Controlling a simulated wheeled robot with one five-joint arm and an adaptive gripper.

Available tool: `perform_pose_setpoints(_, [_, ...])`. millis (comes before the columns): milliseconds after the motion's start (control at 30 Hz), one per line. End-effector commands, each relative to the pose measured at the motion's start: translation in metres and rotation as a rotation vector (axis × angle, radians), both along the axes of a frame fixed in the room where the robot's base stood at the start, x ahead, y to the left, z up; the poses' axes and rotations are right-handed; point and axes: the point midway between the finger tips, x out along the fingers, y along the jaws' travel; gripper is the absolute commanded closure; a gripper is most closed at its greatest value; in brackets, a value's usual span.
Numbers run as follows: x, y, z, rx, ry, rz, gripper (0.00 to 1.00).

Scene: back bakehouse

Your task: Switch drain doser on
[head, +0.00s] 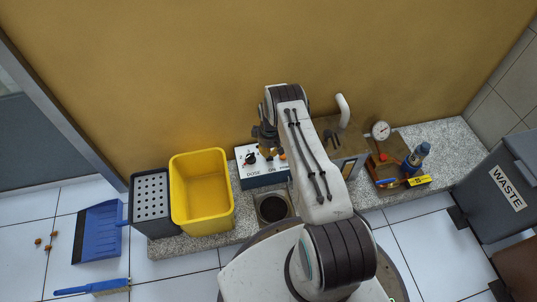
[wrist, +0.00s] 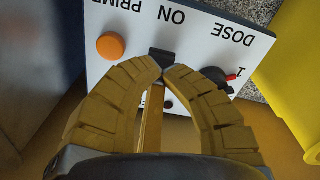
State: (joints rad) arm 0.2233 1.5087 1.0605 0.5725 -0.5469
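The drain doser (head: 263,181) is a box with a white panel and a blue side, standing on the speckled ledge against the wall. In the wrist view its panel (wrist: 208,46) appears upside down. It carries an orange button (wrist: 111,45) by PRIME, a small black switch (wrist: 162,56) by ON and a black knob (wrist: 215,75) with a red pointer by DOSE. My gripper (wrist: 164,72) is shut, its tan fingertips together right at the black switch; I cannot tell whether they touch it. In the head view my gripper (head: 268,150) is over the panel.
A yellow bin (head: 202,222) and a grey perforated box (head: 151,195) stand left of the doser. A square drain (head: 272,208) lies in front. A wooden tray (head: 383,173) with a gauge and bottle is right. A grey WASTE bin (head: 500,213) stands far right.

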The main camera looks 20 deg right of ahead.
Motion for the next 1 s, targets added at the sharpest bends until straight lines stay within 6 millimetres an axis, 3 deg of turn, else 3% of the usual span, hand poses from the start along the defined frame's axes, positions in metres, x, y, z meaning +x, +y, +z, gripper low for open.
perform_pose_setpoints(1000, [0.0,0.0,-0.013,0.0,0.0,0.0,1.0])
